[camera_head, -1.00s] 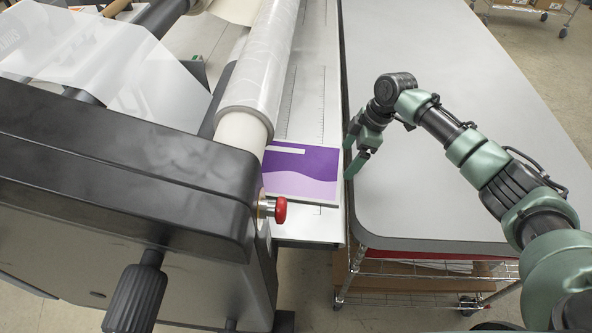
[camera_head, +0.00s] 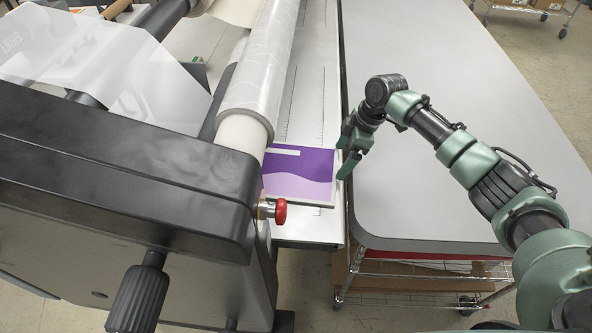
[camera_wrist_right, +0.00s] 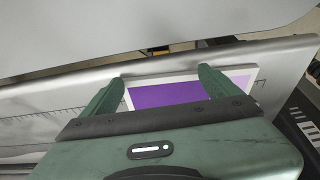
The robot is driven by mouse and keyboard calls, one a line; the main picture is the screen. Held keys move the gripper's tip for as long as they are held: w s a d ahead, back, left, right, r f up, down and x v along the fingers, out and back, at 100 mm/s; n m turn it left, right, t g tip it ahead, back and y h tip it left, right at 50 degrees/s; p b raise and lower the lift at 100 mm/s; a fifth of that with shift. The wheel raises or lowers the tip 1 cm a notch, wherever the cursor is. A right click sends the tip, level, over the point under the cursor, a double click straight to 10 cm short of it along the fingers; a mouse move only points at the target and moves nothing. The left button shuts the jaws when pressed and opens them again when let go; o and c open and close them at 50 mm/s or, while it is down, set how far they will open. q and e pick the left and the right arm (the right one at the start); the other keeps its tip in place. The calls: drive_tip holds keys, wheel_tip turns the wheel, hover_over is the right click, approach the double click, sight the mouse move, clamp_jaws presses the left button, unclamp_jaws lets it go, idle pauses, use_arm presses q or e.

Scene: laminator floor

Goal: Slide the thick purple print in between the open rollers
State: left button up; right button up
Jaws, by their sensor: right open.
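The thick purple print (camera_head: 300,178) lies on the laminator's feed table (camera_head: 303,229). Its left part passes out of sight beside the roller (camera_head: 243,131) and the black end housing. My right gripper (camera_head: 346,165) is at the print's right edge, its fingers pointing down toward it. In the right wrist view the open fingers (camera_wrist_right: 164,84) stand apart over the white border of the print (camera_wrist_right: 175,93). I cannot tell whether they touch it. The gap between the rollers is hidden. My left gripper is not in view.
A large grey table (camera_head: 430,170) stands to the right, close beside the feed table. A red knob (camera_head: 281,211) sticks out of the black laminator housing (camera_head: 120,160) near the print's front left corner. Clear film (camera_head: 105,75) hangs at the upper left.

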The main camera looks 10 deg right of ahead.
drive_tip(key=shift+a+f, duration=0.15)
drive_tip(key=shift+a, duration=0.3)
drive_tip(key=shift+d+p, duration=0.25)
drive_tip(key=shift+p, duration=0.1)
drive_tip(key=shift+s, duration=0.1)
